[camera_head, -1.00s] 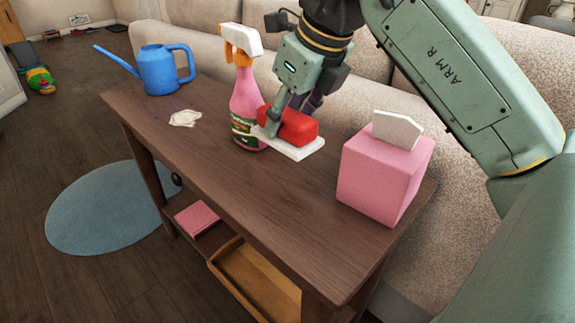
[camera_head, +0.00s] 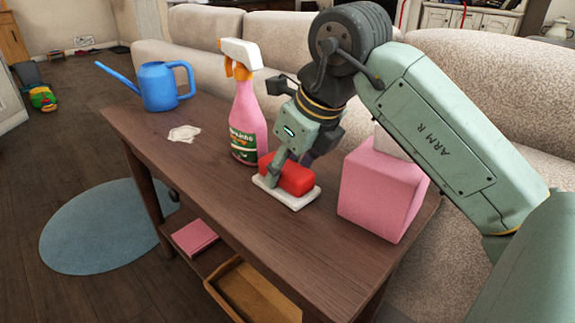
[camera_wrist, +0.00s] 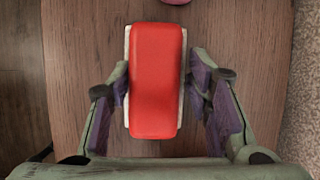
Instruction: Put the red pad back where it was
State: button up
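The red pad (camera_head: 293,179) is a red block with rounded edges on a thin white base (camera_head: 291,202). It is at or just above the brown table top, between the spray bottle and the pink tissue box. My gripper (camera_head: 289,170) reaches down over it, one finger on each side. In the wrist view, the red pad (camera_wrist: 156,80) lies lengthwise between the fingers of my gripper (camera_wrist: 158,88), with the white base (camera_wrist: 127,60) showing narrowly along its sides. The fingers sit close against its sides. The pad's underside is hidden.
The pink spray bottle (camera_head: 247,125) stands just behind and left of the pad. The pink tissue box (camera_head: 380,190) stands close on the right. A blue watering can (camera_head: 158,88) and a pale patch (camera_head: 184,133) are farther left. The table front (camera_head: 240,208) is clear.

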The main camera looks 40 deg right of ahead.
jog(key=o, duration=0.4)
jog(key=shift+c, duration=0.2)
jog(key=shift+r, duration=0.2)
jog(key=p+v, duration=0.3)
jog(key=v, duration=0.9)
